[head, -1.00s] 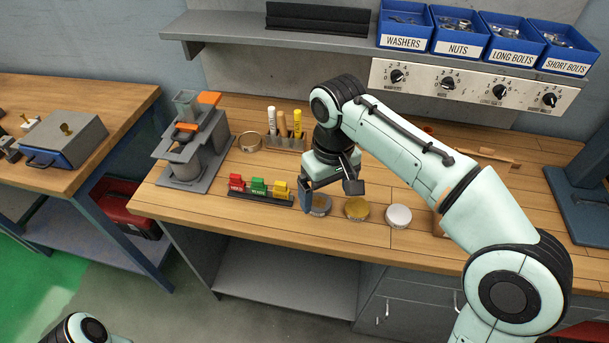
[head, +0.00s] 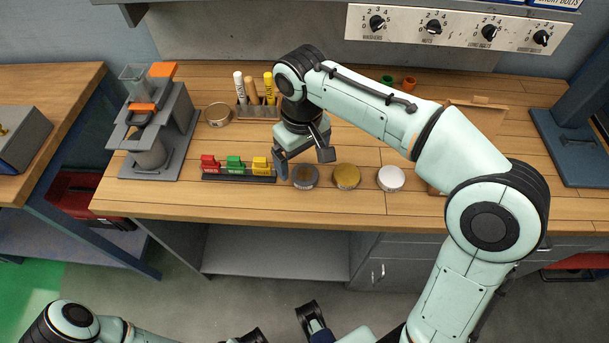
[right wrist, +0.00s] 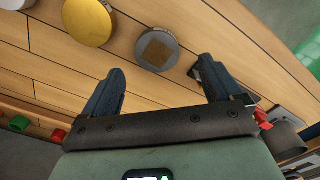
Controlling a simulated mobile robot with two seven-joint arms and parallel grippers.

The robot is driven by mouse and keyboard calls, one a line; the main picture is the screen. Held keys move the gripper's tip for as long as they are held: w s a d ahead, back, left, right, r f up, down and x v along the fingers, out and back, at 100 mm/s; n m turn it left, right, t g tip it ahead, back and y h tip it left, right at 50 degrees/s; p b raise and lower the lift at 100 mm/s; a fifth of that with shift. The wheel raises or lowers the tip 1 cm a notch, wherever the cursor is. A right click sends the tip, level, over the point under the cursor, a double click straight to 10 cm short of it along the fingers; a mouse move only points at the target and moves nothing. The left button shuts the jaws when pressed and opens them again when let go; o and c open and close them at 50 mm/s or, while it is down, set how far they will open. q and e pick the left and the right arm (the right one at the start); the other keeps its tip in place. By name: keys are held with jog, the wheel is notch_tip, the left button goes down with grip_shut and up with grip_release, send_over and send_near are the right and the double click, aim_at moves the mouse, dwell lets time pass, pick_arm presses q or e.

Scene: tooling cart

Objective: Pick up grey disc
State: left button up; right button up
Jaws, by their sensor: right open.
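The grey disc (head: 305,177) lies flat on the wooden bench, left of a gold disc (head: 346,176) and a white disc (head: 391,179). In the right wrist view the grey disc (right wrist: 156,50) has a brown square in its middle. My right gripper (head: 303,161) is above the bench close to the grey disc, its fingers apart and empty. In the right wrist view the disc lies beyond the fingertips, between their lines (right wrist: 162,68).
A rack of red, green and yellow blocks (head: 236,174) stands just left of the grey disc. Behind are a marker holder (head: 258,110) and a ring (head: 217,114). A grey fixture (head: 152,140) stands further left. Bare wood lies in front of the discs.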

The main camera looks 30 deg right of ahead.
aim_at(305, 173)
jog(key=f, duration=0.2)
jog(key=f+b, duration=0.1)
jog(key=f, duration=0.1)
jog(key=shift+s+d+f, duration=0.15)
jog(key=shift+d+f, duration=0.05)
jog(key=shift+f, duration=0.2)
jog(key=shift+r, duration=0.1)
jog(key=c, duration=1.5)
